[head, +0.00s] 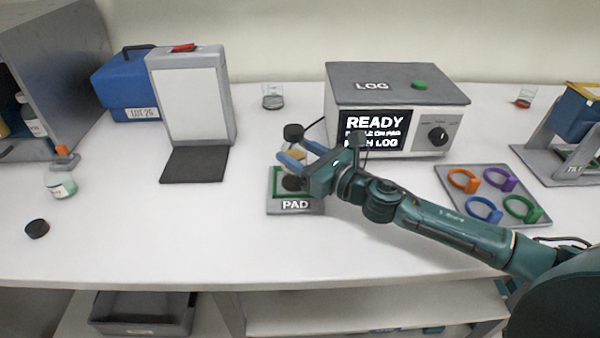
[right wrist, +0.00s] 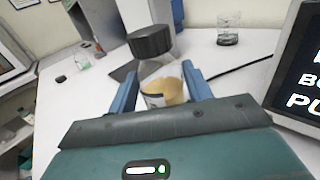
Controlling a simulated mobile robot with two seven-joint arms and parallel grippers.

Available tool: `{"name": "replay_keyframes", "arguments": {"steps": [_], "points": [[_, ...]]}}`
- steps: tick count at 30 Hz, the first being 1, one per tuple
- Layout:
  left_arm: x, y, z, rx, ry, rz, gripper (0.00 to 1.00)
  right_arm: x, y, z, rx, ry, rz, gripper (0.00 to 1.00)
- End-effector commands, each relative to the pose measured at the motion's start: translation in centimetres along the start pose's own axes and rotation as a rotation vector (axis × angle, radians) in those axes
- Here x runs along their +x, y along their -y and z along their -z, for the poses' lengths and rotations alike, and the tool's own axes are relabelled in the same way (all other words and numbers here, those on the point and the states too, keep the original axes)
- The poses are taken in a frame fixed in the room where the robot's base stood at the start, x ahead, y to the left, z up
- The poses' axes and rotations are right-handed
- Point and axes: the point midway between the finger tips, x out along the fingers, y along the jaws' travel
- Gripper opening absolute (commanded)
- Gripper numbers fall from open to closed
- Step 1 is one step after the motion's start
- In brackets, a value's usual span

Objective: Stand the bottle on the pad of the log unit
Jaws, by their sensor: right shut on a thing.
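The bottle (right wrist: 165,91) has a black cap, clear glass and amber contents with a pale label. My right gripper (head: 288,160) is shut on the bottle, one blue finger on each side of it. In the head view the bottle (head: 294,157) is upright over the pad (head: 295,206), a grey plate with a green-edged square and a dark centre. I cannot tell whether its base touches the pad. The log unit (head: 398,108) stands behind to the right, its screen reading READY, with a green button on top and a black dial. My left gripper is not in view.
A white panel stand (head: 190,98) with a dark mat is left of the pad. A tray of coloured rings (head: 492,194) lies to the right. A glass beaker (head: 273,97) stands behind.

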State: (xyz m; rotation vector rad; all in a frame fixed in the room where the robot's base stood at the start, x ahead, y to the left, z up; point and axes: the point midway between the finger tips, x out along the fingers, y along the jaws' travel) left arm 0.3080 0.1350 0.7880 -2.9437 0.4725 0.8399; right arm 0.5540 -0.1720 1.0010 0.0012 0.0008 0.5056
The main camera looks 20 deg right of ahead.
Motion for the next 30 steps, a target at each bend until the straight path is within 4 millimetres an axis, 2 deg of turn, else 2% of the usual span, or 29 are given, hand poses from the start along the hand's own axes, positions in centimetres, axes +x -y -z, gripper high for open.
{"name": "replay_keyframes", "arguments": {"steps": [9, 15, 20, 21, 28, 30], "points": [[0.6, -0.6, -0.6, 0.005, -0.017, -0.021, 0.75, 0.0, 0.0, 3.8, 0.003, 0.0, 0.001, 0.27], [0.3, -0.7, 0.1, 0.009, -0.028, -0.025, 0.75, 0.0, 0.1, 3.6, -0.002, 0.002, 0.001, 0.27], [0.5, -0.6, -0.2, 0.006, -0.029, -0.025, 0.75, 0.0, 0.0, 4.1, -0.001, 0.001, 0.001, 0.27], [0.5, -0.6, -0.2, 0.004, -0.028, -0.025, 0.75, 0.0, 0.0, 4.2, -0.001, 0.0, 0.001, 0.51], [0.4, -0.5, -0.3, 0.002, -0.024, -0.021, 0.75, 0.0, 0.0, 4.1, 0.0, -0.001, 0.001, 0.69], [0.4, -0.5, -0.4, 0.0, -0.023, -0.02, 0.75, 0.0, 0.0, 4.1, 0.0, -0.001, 0.001, 0.72]]}}
